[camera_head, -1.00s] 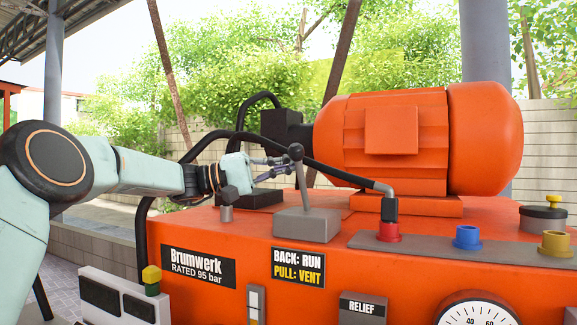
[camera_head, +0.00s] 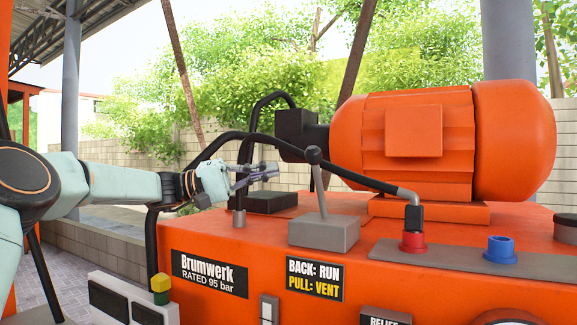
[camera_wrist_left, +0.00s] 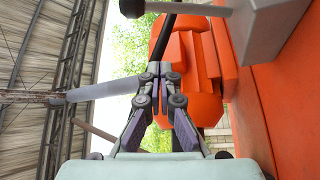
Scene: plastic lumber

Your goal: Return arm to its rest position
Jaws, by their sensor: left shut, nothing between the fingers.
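My left arm comes in from the left in the head view. Its gripper (camera_head: 276,168) is shut and empty, above the orange machine (camera_head: 380,265). The fingertips are just left of the lever (camera_head: 313,156), with a small gap in the picture. The lever has a dark ball knob and leans slightly on its grey base (camera_head: 323,232). In the left wrist view the shut fingertips (camera_wrist_left: 160,70) meet at the middle, with nothing between them. The lever's knob (camera_wrist_left: 132,8) shows at the top edge there. My right gripper is in neither view.
A large orange motor (camera_head: 415,140) stands behind the lever. A black hose (camera_head: 365,180) arches behind my gripper to a red fitting (camera_head: 413,242).

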